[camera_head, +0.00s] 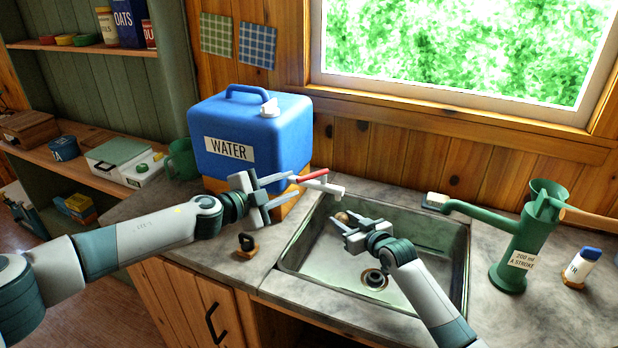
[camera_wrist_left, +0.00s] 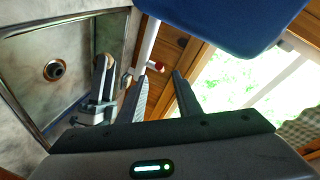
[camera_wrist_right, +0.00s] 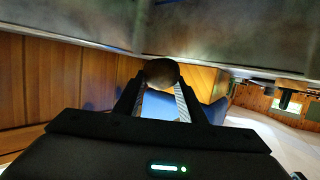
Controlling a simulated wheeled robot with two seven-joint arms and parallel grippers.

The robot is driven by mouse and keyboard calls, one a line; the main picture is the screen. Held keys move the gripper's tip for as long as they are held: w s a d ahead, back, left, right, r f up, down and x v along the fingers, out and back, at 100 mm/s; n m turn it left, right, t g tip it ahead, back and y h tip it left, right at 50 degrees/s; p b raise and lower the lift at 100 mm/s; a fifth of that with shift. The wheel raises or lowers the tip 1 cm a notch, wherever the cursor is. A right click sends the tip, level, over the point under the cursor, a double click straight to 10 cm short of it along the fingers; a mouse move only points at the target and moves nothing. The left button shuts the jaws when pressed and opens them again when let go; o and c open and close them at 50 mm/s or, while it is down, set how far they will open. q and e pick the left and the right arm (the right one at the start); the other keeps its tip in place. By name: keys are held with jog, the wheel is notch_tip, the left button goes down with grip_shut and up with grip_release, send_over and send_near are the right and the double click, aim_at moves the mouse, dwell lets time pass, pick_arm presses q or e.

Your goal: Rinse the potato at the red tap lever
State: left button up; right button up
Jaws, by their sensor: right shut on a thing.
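The water container (camera_head: 250,135) is a blue box with a tap whose red lever (camera_head: 313,174) points out over the sink's left edge. My left gripper (camera_head: 294,183) is open beside the lever. In the left wrist view the lever's red end (camera_wrist_left: 157,66) shows between the open fingers, apart from them as far as I can tell. My right gripper (camera_head: 343,224) is shut on the brown potato (camera_head: 341,217), in the sink area near the white spout (camera_head: 335,190). The potato also shows between the fingers in the right wrist view (camera_wrist_right: 161,72).
The metal sink (camera_head: 425,285) has a drain (camera_head: 374,280) below the right gripper. A green hand pump (camera_head: 515,250) and a shaker (camera_head: 580,268) stand to the right. A small dark and wooden item (camera_head: 247,246) sits on the counter left of the sink. A green mug (camera_head: 183,160) is behind.

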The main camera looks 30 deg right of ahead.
aim_at(303, 179)
pick_arm(q)
jog(key=shift+x, duration=4.7)
grip_shut()
